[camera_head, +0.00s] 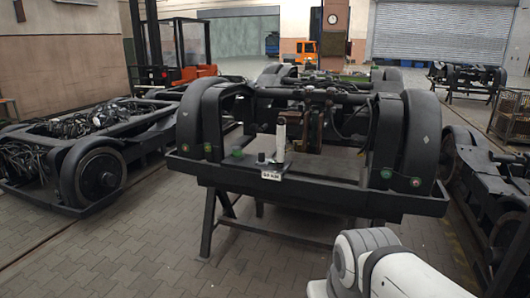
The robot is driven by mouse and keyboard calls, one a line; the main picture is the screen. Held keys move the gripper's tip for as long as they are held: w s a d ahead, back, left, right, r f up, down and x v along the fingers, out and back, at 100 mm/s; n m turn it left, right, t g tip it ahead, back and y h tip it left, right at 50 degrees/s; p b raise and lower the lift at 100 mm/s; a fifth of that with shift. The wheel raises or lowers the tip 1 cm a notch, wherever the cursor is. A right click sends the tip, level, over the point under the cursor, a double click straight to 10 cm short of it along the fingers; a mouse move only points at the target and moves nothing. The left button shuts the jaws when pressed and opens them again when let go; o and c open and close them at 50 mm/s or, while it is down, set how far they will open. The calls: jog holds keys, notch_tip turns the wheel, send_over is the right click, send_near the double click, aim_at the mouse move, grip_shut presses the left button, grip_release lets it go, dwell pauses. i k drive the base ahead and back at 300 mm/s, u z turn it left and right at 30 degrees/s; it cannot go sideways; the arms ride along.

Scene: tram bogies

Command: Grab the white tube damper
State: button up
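The white tube damper (281,140) stands upright near the front middle of a black tram bogie (330,197). It sits on a small base at the front beam, just above a small white label plate. Its top end is clear of other parts from this view. A white arm, mine, comes in at the bottom right, well in front of the bogie and apart from the damper. My gripper is not in view.
The bogie rests on black trestle legs (208,222). Its curved wheel covers (421,140) stand high on both sides. More bogies stand left (100,172) and right. A forklift (185,60) is behind left. The paved floor (110,250) in front left is clear.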

aim_at(280, 131)
jog(key=u, duration=0.2)
jog(key=k, duration=0.2)
jog(key=z, duration=0.25)
jog(key=i, duration=3.45)
jog(key=u, duration=0.4)
